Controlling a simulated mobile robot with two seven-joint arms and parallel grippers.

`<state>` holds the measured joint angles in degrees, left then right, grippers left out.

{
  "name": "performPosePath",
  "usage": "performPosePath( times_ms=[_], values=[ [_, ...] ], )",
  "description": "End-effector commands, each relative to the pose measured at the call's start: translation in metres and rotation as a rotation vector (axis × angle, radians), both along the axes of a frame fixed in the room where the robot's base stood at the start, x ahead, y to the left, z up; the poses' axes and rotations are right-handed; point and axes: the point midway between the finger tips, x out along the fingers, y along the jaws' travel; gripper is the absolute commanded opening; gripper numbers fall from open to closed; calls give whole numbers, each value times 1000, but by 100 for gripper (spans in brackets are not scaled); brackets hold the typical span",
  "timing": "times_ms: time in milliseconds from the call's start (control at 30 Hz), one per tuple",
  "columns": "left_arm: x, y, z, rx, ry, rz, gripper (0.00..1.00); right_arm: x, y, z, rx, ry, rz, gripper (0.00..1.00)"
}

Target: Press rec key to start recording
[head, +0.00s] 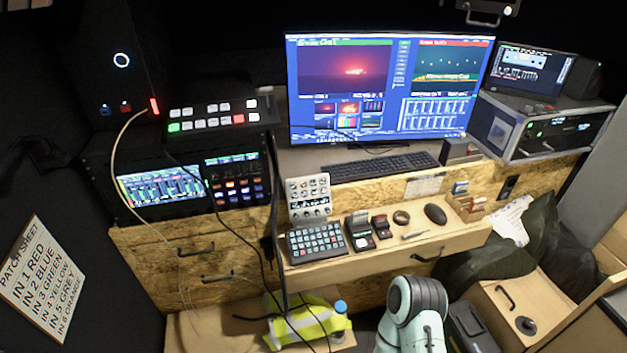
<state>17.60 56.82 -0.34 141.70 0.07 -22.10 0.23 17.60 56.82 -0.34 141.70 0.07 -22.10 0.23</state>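A small key pad (316,241) with rows of lit teal keys lies at the left end of the pulled-out wooden shelf. A switcher panel (216,117) with white, green and red lit keys stands on the left rack. Below it, a control unit (237,189) has orange, purple and red lit keys. The labels are too small to read, so I cannot tell which key is the rec key. A monitor (385,88) shows a picture-mixing screen. Part of my arm shows at the bottom, right of centre. Neither of my grippers is in view.
A keyboard (383,166), a knob panel (309,196), small card readers (360,231) and a mouse (435,213) share the desk and shelf. Loose black cables (272,200) hang left of the shelf.

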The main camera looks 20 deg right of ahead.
Motion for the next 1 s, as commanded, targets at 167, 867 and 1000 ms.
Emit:
performPosePath(
  times_ms=[167,867,1000],
  values=[
    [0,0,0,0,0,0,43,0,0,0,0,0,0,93],
    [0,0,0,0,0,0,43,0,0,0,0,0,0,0],
    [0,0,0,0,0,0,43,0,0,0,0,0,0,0]
  ],
)
